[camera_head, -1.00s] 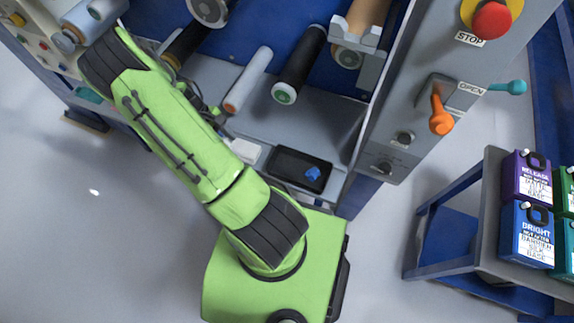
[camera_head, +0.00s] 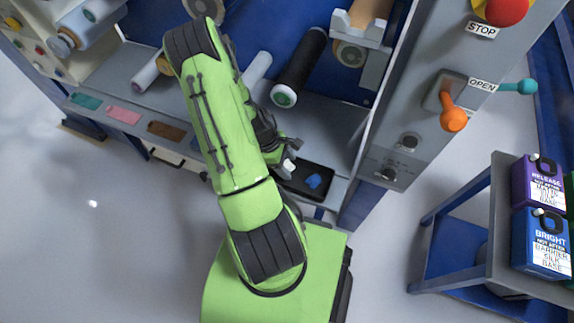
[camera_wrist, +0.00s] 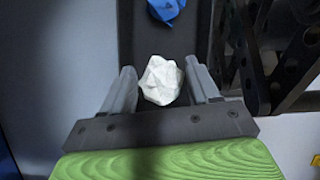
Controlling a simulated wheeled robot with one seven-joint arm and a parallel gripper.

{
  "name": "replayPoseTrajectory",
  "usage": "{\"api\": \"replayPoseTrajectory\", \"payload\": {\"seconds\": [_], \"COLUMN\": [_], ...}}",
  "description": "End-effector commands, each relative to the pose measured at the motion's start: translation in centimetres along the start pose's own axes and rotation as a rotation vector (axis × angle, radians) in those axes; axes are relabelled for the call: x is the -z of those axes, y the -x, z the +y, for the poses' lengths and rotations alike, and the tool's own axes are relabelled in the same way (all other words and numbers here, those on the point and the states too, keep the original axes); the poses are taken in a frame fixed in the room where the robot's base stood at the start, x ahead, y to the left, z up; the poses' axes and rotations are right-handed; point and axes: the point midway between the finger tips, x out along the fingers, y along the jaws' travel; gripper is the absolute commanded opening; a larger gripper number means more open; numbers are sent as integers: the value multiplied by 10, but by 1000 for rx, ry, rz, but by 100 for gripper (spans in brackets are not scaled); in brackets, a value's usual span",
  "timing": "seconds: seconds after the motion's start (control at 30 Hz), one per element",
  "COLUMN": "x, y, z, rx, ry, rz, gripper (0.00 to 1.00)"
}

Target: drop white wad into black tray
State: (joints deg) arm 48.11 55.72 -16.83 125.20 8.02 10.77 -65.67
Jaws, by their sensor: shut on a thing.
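The white wad (camera_wrist: 161,80) is a crumpled lump held between the two fingers of my gripper (camera_wrist: 164,84) in the wrist view. In the head view the white wad (camera_head: 289,165) shows at the tip of my gripper (camera_head: 283,160), over the left end of the black tray (camera_head: 318,197). The black tray (camera_wrist: 200,30) lies beyond and below the wad in the wrist view. A blue wad (camera_head: 313,181) lies in the tray; it also shows in the wrist view (camera_wrist: 166,9). My arm hides the area left of the tray.
Several film rollers, among them a black one (camera_head: 299,68), stand above the ledge behind the tray. A grey control panel with an orange lever (camera_head: 453,112) rises to the right. A cart with a blue jug (camera_head: 541,242) stands farther right.

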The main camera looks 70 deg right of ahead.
Motion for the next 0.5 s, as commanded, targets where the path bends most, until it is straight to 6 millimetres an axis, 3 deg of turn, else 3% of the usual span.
{"api": "replayPoseTrajectory", "payload": {"seconds": [0.5], "x": [4], "y": [-9], "z": [1], "rx": [-2], "ry": [-1], "rz": [1], "gripper": [32]}}
